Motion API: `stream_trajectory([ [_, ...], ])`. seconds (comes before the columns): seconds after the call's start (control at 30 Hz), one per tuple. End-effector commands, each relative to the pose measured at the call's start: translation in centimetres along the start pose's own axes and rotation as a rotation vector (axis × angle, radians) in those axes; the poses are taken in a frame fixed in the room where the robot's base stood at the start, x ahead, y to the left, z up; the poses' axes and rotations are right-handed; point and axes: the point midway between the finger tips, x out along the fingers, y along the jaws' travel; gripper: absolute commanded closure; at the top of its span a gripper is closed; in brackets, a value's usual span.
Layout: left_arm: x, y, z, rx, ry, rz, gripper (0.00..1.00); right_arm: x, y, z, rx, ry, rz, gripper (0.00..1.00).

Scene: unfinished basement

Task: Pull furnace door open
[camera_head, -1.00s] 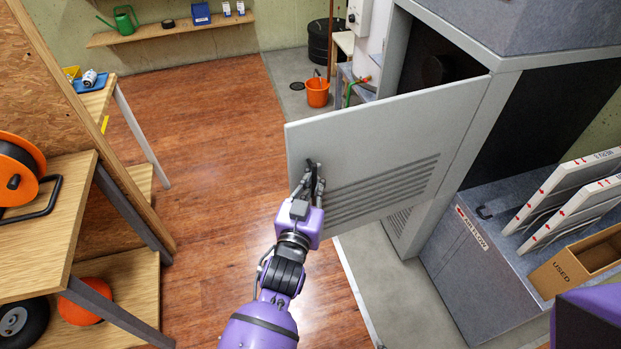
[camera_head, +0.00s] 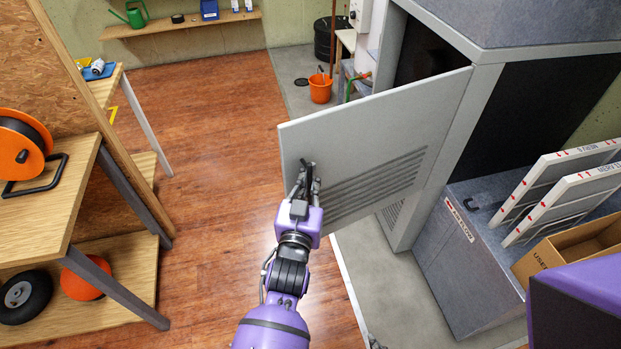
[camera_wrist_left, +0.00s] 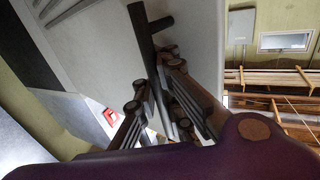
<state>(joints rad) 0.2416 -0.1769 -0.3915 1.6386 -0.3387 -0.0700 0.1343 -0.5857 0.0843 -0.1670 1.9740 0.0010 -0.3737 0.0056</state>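The furnace door (camera_head: 372,133) is a light grey panel with slanted louvres, hinged at its right edge on the grey furnace cabinet (camera_head: 487,75). It stands swung out, with the dark inside partly showing behind it. A dark bar handle (camera_head: 308,178) sits near the door's free left edge; it also shows in the left wrist view (camera_wrist_left: 142,38). My left gripper (camera_head: 304,184) is at the handle, with its fingers closed around the bar. In the left wrist view its fingers (camera_wrist_left: 168,95) lie on both sides of the bar. My right gripper is not visible.
A grey metal box (camera_head: 460,265) with framed filters (camera_head: 560,190) and a cardboard box (camera_head: 570,252) stands right of the door. Wooden shelving (camera_head: 45,205) with a cable reel (camera_head: 22,145) is at left. An orange bucket (camera_head: 320,90) stands behind. Wooden floor between is clear.

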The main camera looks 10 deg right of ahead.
Motion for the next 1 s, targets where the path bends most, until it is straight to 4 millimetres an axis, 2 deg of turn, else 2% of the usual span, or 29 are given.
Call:
stream_trajectory([
  [0.03,-0.28,-1.04,0.6,0.008,-0.01,-0.015,1.0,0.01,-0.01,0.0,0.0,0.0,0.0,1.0],
  [0.3,-0.28,-1.04,0.61,0.007,-0.01,-0.015,1.0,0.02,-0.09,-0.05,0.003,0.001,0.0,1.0],
  [0.53,-0.23,-0.98,0.61,0.005,-0.01,-0.015,0.72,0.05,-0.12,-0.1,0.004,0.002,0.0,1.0],
  [0.87,-0.1,-0.62,0.27,0.001,-0.004,-0.01,0.72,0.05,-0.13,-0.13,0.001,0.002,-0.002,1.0],
  [1.0,-0.88,-0.6,0.25,0.001,-0.004,-0.009,0.72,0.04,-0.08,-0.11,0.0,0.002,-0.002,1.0],
])
